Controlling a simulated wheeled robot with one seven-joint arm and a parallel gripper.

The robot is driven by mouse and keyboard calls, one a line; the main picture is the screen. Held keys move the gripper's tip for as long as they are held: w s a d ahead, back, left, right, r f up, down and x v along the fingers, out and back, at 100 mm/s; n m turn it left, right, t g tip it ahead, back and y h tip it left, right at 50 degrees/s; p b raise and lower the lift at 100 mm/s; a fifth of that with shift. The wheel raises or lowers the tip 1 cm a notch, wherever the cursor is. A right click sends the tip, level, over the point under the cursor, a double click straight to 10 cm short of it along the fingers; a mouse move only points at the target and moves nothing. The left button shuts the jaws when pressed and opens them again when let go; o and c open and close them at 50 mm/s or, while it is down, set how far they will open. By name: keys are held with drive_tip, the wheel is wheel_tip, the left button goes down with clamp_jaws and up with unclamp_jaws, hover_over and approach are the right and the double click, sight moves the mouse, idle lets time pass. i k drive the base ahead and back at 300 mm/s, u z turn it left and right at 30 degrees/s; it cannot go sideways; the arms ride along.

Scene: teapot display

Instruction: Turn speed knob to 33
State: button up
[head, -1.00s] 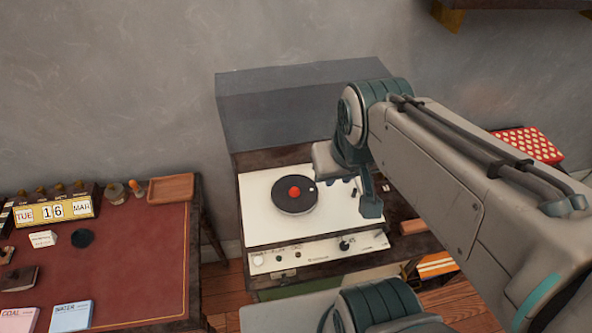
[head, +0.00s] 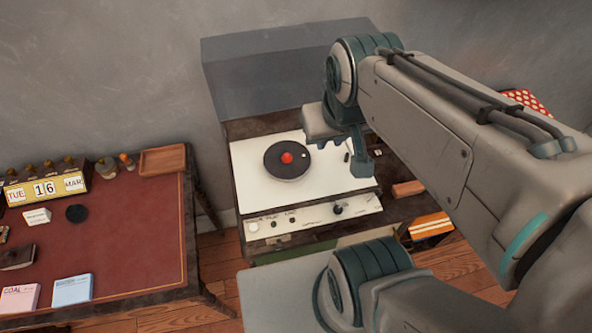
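The record player (head: 252,186) has a white top with a dark platter (head: 272,170) and a red centre. A black knob (head: 338,209), apparently the speed knob, is on the right part of its pale front panel. The markings around it are too small to read now. My gripper (head: 361,168) hangs over the right side of the player, above and a little right of the knob in the picture, and appears apart from it. My arm hides part of the gripper, and whether its fingers are open or shut does not show.
A raised translucent lid (head: 270,85) stands behind the platter. A red-topped desk (head: 130,235) with a calendar (head: 45,188) and small items is at left. An orange striped item (head: 430,226) lies right of the player. Wooden floor shows between the furniture.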

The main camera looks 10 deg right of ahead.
sight(338, 210)
drive_tip(key=k, duration=1.3)
drive_tip(key=z, duration=0.45)
drive_tip(key=i, duration=0.9)
drive_tip(key=z, duration=0.6)
